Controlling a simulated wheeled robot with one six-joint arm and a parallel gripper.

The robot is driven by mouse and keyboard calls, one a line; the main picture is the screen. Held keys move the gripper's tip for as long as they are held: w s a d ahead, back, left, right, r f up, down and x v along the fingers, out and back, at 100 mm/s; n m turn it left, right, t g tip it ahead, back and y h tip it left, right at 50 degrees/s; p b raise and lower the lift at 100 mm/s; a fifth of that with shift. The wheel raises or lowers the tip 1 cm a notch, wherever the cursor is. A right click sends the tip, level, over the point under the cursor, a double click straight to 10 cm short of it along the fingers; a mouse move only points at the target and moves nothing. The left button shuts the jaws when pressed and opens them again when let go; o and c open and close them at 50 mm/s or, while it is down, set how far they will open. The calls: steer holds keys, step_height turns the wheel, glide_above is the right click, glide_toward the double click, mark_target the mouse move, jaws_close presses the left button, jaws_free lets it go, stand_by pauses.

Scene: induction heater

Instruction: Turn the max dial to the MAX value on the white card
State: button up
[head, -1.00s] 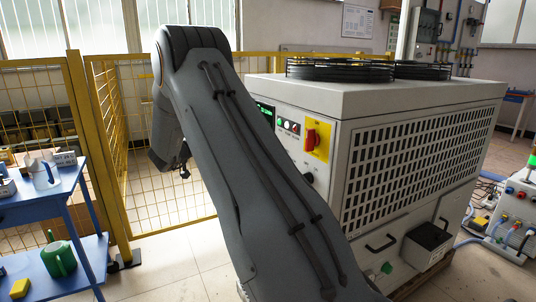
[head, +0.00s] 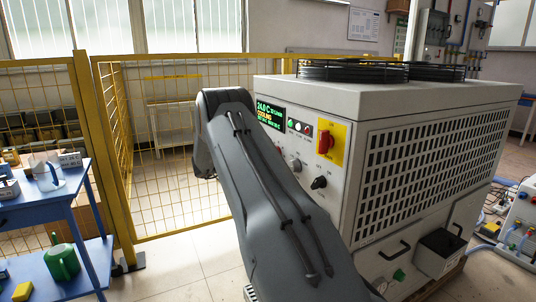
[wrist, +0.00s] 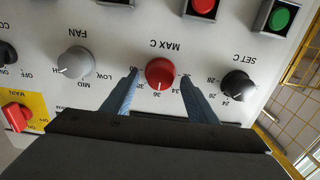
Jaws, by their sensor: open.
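The red MAX C dial (wrist: 160,72) is in the middle of the wrist view, on a white panel seen upside down. Its white pointer mark is toward the 36 on its scale. My gripper (wrist: 159,76) is open, with one blue finger on each side of the dial; I cannot tell whether either finger touches it. A white card (head: 70,159) stands on the blue cart at the left of the head view; its print is too small to read surely.
Beside the dial are the grey FAN knob (wrist: 75,62) and black SET C knob (wrist: 238,85). Red (wrist: 203,4) and green (wrist: 282,17) buttons and the red MAIN switch (wrist: 17,116) are close. The cabinet's display (head: 270,116) is lit. A yellow fence (head: 165,150) stands behind.

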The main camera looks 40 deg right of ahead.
steer(key=shift+s+d, duration=0.1)
steer(key=shift+d, duration=0.25)
